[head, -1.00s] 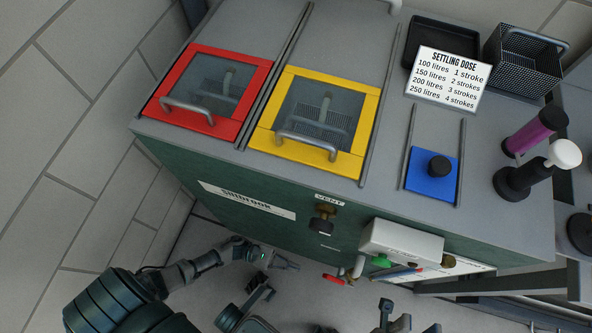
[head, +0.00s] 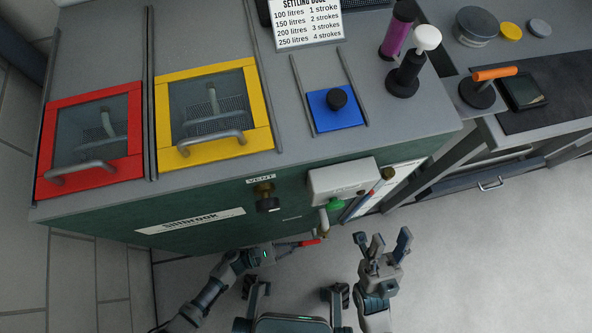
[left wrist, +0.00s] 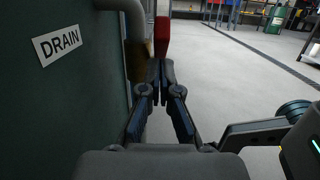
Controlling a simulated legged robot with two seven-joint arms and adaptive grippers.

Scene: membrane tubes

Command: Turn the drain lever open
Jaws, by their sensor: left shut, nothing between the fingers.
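The red drain lever (head: 310,242) sits low on the front of the green tank, beside a brass valve on a bent grey pipe (head: 323,221). In the left wrist view the red lever (left wrist: 161,36) stands straight ahead, next to the brass valve body (left wrist: 138,62). A DRAIN label (left wrist: 57,44) is on the green wall at left. My left gripper (head: 292,246) is shut and empty, with its tips (left wrist: 160,72) close to the lever; I cannot tell whether they touch. My right gripper (head: 380,246) is open and empty, to the right of the lever.
Above the lever are a white box (head: 342,179) with a green knob (head: 336,203) and a VENT valve (head: 265,195). The tank top carries a red-framed lid (head: 91,142) and a yellow-framed lid (head: 214,113). Grey floor (head: 500,250) is clear at right.

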